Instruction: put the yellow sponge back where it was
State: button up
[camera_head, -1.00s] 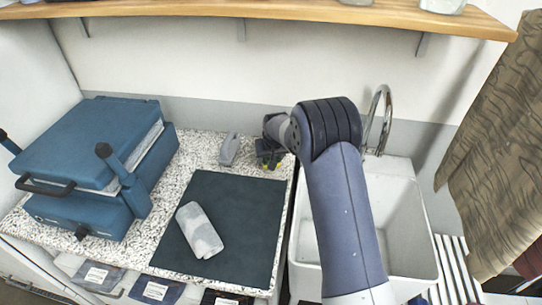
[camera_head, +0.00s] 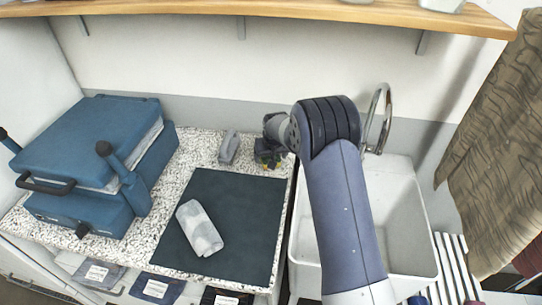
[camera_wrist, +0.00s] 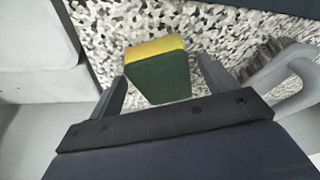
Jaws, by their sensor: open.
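The sponge (camera_wrist: 158,75) is yellow with a dark green face. In the wrist view it rests on the speckled counter, between and just beyond my open fingertips. My gripper (camera_wrist: 163,84) is open, with one finger on each side of the sponge and visible gaps, so it is not clamped. In the head view the sponge is mostly hidden by my gripper (camera_head: 268,158), with only a little yellow showing, at the back right of the counter near the sink.
A dark mat (camera_head: 240,215) with a rolled grey-white cloth (camera_head: 199,228) lies on the counter (camera_head: 190,160). A grey object (camera_head: 229,148) stands left of my gripper. A blue press (camera_head: 95,150) is at left; the white sink (camera_head: 405,215) and tap (camera_head: 386,105) are at right.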

jog(key=b+v, duration=0.2)
jog(key=v, duration=1)
